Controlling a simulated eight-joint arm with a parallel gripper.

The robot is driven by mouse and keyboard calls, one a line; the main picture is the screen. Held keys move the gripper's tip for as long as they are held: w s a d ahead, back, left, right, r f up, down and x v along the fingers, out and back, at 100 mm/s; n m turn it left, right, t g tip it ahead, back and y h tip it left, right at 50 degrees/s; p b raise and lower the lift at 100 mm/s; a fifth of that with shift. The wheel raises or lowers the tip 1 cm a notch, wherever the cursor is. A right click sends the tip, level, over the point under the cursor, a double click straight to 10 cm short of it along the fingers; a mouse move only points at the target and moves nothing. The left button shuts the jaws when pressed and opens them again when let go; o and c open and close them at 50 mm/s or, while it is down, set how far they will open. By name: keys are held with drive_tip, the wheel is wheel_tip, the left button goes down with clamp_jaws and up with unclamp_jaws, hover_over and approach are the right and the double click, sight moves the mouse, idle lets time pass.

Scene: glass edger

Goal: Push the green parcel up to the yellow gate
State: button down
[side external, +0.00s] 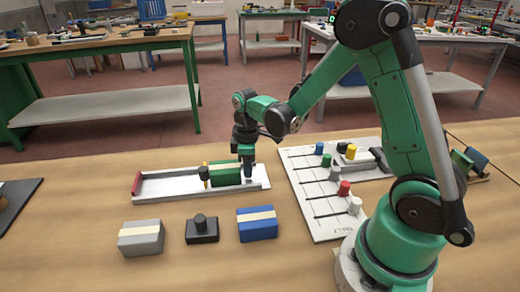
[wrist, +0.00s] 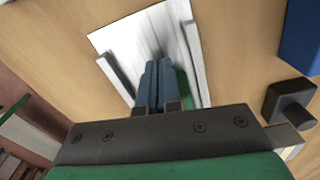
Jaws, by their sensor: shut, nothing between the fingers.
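The green parcel (side external: 226,174), with a pale band, lies in a white channel (side external: 168,187) on the table. The yellow gate (side external: 204,173) stands across the channel at the parcel's left end; the two look very close, and I cannot tell whether they touch. My gripper (side external: 248,178) is shut and empty, pointing down into the channel at the parcel's right end, against it or nearly so. In the wrist view, the blue fingers (wrist: 159,65) are together over the white channel floor, and a sliver of the green parcel (wrist: 184,88) shows beside them; the rest is hidden.
A red end piece (side external: 136,183) closes the channel's left end. In front lie a grey block (side external: 141,238), a black knobbed block (side external: 202,229) and a blue block (side external: 257,224). A white board with coloured knobs (side external: 318,195) lies to the right.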

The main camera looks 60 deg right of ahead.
drive_tip(key=shift+w+a, duration=0.1)
drive_tip(key=shift+w+a, duration=0.65)
drive_tip(key=shift+w, duration=0.25)
drive_tip(key=shift+s+d, duration=0.35)
drive_tip(key=shift+s, duration=0.05)
drive_tip(key=s+d, duration=0.1)
drive_tip(key=s+d+r, duration=0.1)
drive_tip(key=s+d, duration=0.1)
drive_tip(key=shift+s, duration=0.1)
wheel_tip(320, 180, up, 9)
